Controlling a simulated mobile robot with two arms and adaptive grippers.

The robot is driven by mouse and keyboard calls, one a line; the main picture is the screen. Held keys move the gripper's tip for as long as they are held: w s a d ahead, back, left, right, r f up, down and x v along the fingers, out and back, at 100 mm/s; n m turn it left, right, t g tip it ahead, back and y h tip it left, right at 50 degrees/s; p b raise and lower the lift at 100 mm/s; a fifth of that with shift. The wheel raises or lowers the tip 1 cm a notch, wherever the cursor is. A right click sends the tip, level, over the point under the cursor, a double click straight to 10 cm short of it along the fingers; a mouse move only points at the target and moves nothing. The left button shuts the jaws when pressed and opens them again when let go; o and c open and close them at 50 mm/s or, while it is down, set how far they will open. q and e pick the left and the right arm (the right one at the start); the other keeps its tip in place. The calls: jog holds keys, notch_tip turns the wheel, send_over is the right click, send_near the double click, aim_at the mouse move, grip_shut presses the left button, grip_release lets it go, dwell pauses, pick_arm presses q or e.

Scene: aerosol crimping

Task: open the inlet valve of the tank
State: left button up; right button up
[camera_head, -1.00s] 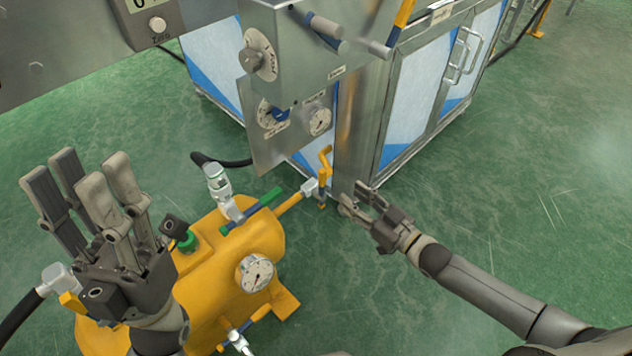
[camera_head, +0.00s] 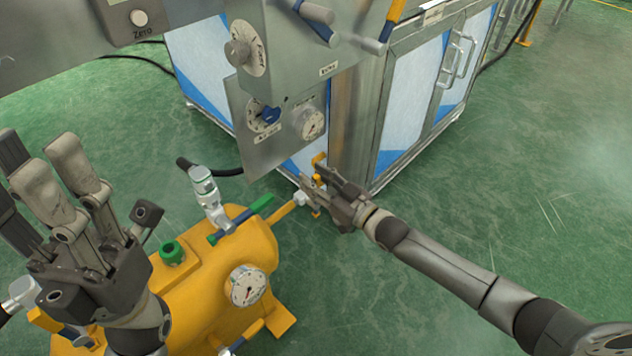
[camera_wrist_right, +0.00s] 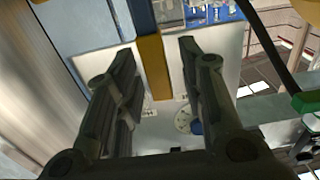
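My left gripper (camera_head: 45,185) is open and empty at the left.
A metal panel with dials (camera_head: 268,118) and a cabinet with glazed doors (camera_head: 415,105) stand close behind the right gripper. A green-and-blue lever (camera_head: 240,219) and a silver fitting (camera_head: 207,190) rise from the tank. The green floor at right is clear.

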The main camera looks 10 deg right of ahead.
jog(key=shift+c, duration=0.2)
grip_shut()
